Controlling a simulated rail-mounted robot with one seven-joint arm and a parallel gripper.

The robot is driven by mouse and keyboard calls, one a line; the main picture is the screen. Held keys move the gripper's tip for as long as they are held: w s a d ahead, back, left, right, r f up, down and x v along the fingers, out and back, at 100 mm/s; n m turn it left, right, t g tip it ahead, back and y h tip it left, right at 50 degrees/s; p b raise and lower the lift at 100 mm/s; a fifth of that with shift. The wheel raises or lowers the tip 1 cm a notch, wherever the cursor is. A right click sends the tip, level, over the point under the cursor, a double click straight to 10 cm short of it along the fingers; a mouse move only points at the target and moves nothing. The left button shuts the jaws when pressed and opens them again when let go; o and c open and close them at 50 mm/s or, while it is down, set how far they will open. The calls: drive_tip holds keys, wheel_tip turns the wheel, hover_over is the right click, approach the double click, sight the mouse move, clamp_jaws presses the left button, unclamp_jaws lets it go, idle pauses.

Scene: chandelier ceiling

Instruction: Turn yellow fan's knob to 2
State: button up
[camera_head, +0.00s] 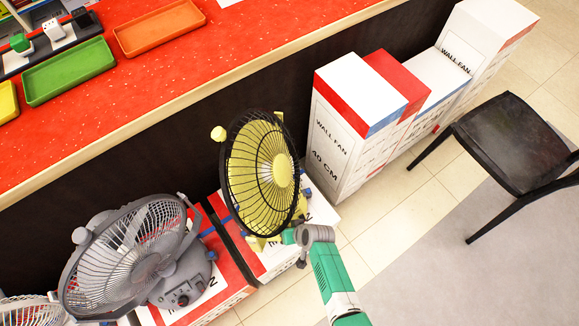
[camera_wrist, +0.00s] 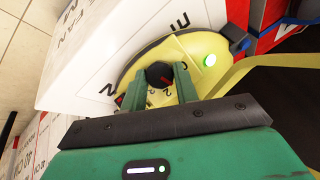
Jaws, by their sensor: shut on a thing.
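The yellow fan (camera_head: 262,180), with a black cage, stands on a white and red box in the head view, tilted to face up. Its yellow base (camera_wrist: 140,62) fills the middle of the wrist view. The black knob (camera_wrist: 156,71) sits on that base, between my gripper's (camera_wrist: 169,84) green fingers, which are shut on it. A red mark shows at the knob's lower right, near a digit that looks like 2. In the head view my gripper (camera_head: 289,237) is at the fan's base, with the fingertips hidden.
A grey fan (camera_head: 130,255) stands close on the left, with part of another white fan at the lower left. Tall wall-fan boxes (camera_head: 345,130) stand behind on the right. A red counter (camera_head: 110,75) with trays runs along the back. A black chair (camera_head: 510,140) stands at right.

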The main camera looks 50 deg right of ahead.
drive_tip(key=shift+m, duration=0.3)
idle(0.4)
drive_tip(key=o, duration=1)
drive_tip(key=shift+p+v, duration=2.5)
drive_tip(key=shift+v, duration=1.4)
